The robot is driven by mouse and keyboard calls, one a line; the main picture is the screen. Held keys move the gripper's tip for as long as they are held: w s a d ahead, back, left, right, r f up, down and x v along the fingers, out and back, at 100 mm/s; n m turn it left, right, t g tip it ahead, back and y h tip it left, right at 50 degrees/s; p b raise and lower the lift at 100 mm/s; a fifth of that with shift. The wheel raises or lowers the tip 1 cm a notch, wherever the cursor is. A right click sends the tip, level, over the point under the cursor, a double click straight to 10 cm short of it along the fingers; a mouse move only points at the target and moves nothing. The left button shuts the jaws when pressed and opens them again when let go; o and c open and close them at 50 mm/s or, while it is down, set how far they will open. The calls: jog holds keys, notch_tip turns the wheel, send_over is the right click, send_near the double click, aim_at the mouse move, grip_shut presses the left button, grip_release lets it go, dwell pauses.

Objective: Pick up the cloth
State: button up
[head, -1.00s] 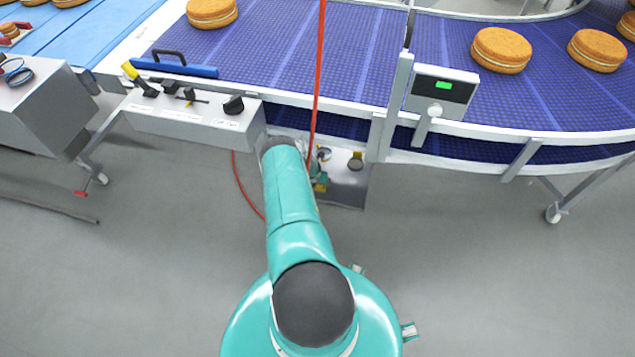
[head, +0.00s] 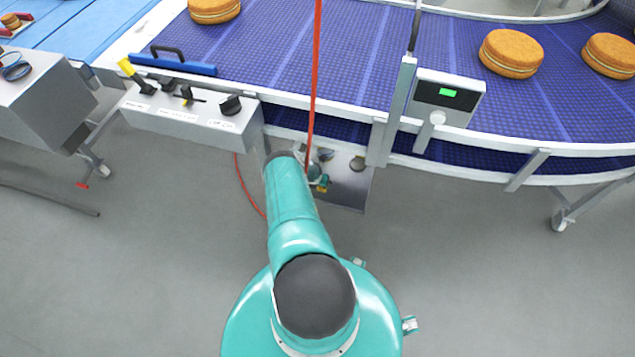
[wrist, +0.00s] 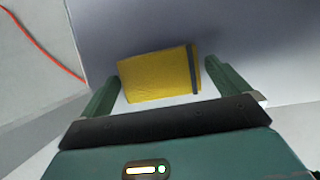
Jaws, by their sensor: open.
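A yellow, flat, rectangular thing, which looks like the folded cloth (wrist: 155,76), shows in the wrist view with a dark band near its right end. It lies on a grey surface. My gripper (wrist: 161,72) is open, one green finger on each side of the cloth, with gaps at both sides. I cannot tell how far the fingers are above the surface. In the head view my gripper is small and mostly hidden behind my arm, over the low metal shelf (head: 348,192) under the conveyor. I cannot make out the cloth clearly there.
The purple conveyor (head: 290,55) carries sponge cakes (head: 511,53) above the shelf. A control box (head: 190,118) with knobs overhangs to the left, and a display unit (head: 447,97) stands to the right. A red hose (head: 312,90) hangs close to my arm. Grey floor is open in front.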

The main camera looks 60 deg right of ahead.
jog(key=shift+f, duration=0.1)
jog(key=c, duration=0.8)
